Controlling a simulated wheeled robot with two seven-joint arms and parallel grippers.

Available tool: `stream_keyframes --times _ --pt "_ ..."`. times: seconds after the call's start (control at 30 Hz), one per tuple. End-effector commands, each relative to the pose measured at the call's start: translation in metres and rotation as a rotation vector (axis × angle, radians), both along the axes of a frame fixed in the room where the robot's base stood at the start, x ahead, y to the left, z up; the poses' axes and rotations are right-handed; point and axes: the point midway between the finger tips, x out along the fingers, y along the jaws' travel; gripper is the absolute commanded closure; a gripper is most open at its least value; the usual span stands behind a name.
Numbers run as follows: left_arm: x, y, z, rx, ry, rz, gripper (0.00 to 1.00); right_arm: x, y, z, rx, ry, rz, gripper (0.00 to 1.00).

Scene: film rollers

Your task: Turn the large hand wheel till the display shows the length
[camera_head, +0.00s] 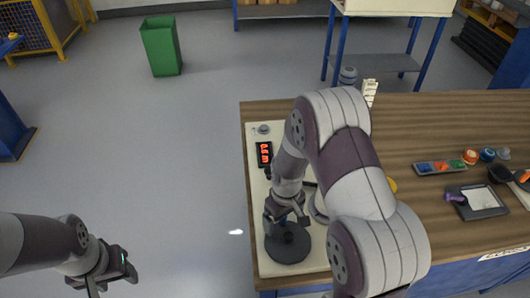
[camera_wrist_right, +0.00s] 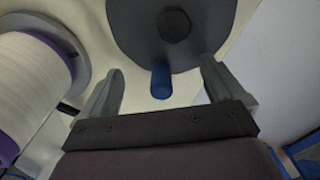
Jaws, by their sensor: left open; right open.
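The large hand wheel (camera_head: 288,248) is a dark grey disc on a pale base plate at the table's left end. In the right wrist view the wheel (camera_wrist_right: 195,45) has a dark hub and a blue handle (camera_wrist_right: 161,80) near its rim. My right gripper (camera_head: 285,214) is open over the rim. Its two fingers (camera_wrist_right: 163,92) stand on either side of the blue handle, with gaps on both sides. The display (camera_head: 265,153) shows small orange characters, possibly 0.6 m, hard to read. My left gripper (camera_head: 122,270) is open and empty over the floor, left of the table.
A white roll (camera_wrist_right: 28,90) with a purple rim stands left of my right gripper. My right arm hides much of the table's middle. A colored tray (camera_head: 439,167) and a dark tray (camera_head: 478,202) lie on the right. A green bin (camera_head: 161,46) stands on the floor.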

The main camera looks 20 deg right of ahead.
Motion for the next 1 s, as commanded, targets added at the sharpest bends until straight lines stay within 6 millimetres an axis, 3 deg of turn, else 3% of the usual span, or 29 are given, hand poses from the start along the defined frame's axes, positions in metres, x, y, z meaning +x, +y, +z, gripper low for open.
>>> stream_keyframes --times 0.17,0.77,1.0 --pt "0.0 0.0 0.004 0.0 0.0 0.0 0.44 0.0 0.0 0.004 0.0 0.0 0.0 0.04" --pt "0.0 0.0 0.065 0.0 0.0 0.0 0.44 0.0 0.0 0.07 0.0 0.0 0.0 0.04" --pt "0.0 0.0 0.065 0.0 0.0 0.0 0.44 0.0 0.0 0.07 0.0 0.0 0.0 0.04"
